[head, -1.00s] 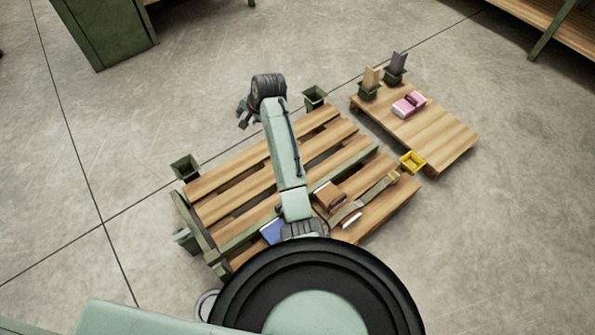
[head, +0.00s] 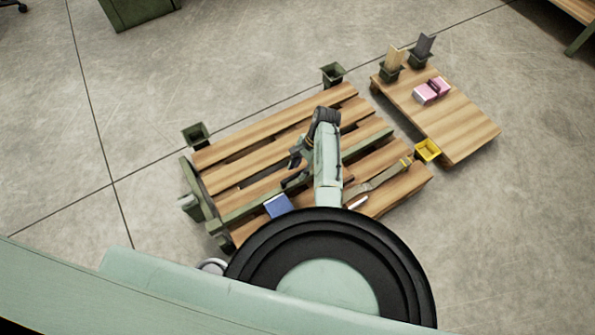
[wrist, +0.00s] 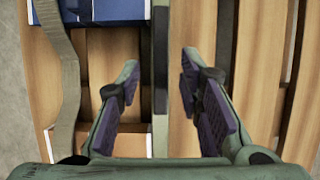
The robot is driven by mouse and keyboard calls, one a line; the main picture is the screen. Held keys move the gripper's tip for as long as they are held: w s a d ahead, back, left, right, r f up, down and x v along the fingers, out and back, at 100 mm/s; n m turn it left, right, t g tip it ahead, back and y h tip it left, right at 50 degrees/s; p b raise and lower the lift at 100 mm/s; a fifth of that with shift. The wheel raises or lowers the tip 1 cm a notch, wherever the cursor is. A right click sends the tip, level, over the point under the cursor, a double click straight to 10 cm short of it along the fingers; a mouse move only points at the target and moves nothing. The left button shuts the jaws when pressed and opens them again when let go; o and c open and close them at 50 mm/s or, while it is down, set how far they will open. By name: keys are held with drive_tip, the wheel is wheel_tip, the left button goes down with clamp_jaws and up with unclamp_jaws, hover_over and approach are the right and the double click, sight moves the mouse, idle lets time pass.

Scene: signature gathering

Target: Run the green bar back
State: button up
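The green bar (head: 371,144) lies lengthwise across the slatted wooden deck (head: 235,157), and my arm hides its middle. In the wrist view the bar (wrist: 160,50) runs upright down the picture, between my gripper's fingers. My gripper (wrist: 160,68) is open, one finger on each side of the bar, with gaps on both sides. How far above the bar the fingertips are, I cannot tell. In the head view my gripper (head: 292,176) is over the deck, left of my arm link.
A blue book (head: 278,206) and a strap (head: 378,183) lie on the deck's near side. Green bins (head: 195,134) (head: 332,75) stand along its far edge. A yellow bin (head: 428,150) sits at right, beside a smaller platform (head: 450,125) with a pink item (head: 432,91).

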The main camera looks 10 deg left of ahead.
drive_tip(key=shift+x, duration=0.9)
drive_tip(key=shift+c, duration=0.2)
clamp_jaws()
